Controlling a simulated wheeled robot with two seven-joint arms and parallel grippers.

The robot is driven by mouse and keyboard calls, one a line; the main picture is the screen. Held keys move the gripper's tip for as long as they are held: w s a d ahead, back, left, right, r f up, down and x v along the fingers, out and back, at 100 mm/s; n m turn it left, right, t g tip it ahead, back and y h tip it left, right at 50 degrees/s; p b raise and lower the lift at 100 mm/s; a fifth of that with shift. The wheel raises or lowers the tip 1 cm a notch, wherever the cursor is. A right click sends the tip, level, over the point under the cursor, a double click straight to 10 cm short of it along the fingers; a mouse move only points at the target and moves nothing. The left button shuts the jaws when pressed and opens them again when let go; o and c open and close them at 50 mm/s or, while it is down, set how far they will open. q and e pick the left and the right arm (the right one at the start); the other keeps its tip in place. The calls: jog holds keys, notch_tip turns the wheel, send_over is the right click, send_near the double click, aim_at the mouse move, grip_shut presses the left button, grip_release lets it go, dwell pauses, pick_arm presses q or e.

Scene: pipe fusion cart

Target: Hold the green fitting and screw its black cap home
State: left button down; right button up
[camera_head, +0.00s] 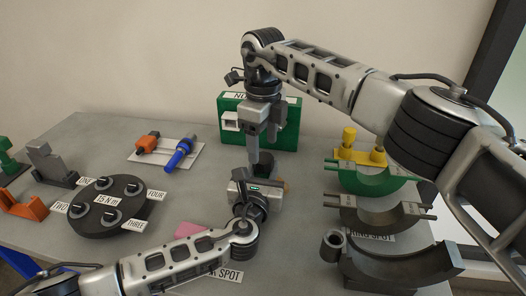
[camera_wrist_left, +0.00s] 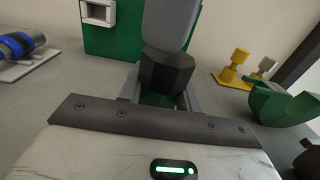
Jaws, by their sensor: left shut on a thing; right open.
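The black cap (camera_wrist_left: 166,74) is a faceted block, upright on the green fitting (camera_wrist_left: 154,99) in the left wrist view. Only a little of the fitting shows below the cap. My left gripper (camera_wrist_left: 160,98) is shut on the fitting, with a grey finger on each side. In the head view, my left gripper (camera_head: 260,182) hides most of the fitting and cap. My right gripper (camera_head: 262,164) points down from above and is open. Its grey finger (camera_wrist_left: 167,25) stands right over the cap in the left wrist view, overlapping its top; I cannot tell if they touch.
A green box (camera_head: 286,128) stands behind the grippers. Curved saddles, one green (camera_head: 372,183), stand at right with yellow parts. A round dark dial (camera_head: 108,205) with labels, a blue and orange tool (camera_head: 180,155) on a white plate, and an orange bracket (camera_head: 22,206) lie left. A pink sheet (camera_head: 188,229) lies in front.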

aim_at(263, 158)
jog(key=shift+r, duration=0.2)
jog(key=shift+c, duration=0.3)
jog(key=shift+r+n, duration=0.3)
jog(key=shift+r, duration=0.1)
notch_tip(263, 158, up, 3)
jog(key=n, duration=0.2)
jog(key=shift+f+n, duration=0.15)
jog(key=shift+n, duration=0.25)
jog(key=shift+f, duration=4.05)
